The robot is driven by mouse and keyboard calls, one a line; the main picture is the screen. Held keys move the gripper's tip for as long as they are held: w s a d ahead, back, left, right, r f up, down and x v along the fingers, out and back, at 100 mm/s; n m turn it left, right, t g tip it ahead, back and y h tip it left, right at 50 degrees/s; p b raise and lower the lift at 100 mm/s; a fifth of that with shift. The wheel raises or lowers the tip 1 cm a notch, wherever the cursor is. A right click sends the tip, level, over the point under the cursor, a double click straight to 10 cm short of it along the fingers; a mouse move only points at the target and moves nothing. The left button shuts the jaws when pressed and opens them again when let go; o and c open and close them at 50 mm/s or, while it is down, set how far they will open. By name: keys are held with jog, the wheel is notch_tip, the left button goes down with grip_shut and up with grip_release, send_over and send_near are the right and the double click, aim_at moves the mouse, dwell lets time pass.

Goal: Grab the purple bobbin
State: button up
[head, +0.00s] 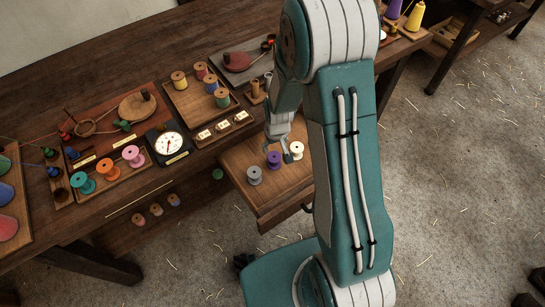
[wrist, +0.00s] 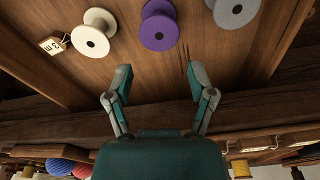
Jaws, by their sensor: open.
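The purple bobbin (head: 274,160) stands on a pulled-out wooden drawer board, between a grey bobbin (head: 254,175) and a white bobbin (head: 296,150). In the head view my gripper (head: 280,148) is right by the purple bobbin and partly hidden by my arm.
The white bobbin (wrist: 94,34) has a tag (wrist: 53,45) beside it; the grey bobbin (wrist: 231,10) is on the other side. The drawer board (head: 275,199) sticks out from the workbench. A rack of bobbins (head: 196,110) and a dial scale (head: 168,143) stand on the bench behind.

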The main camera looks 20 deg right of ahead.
aim_at(274, 156)
jog(key=f, duration=0.9)
jog(key=shift+w+f, duration=0.1)
jog(key=shift+w, duration=0.25)
jog(key=c, duration=0.6)
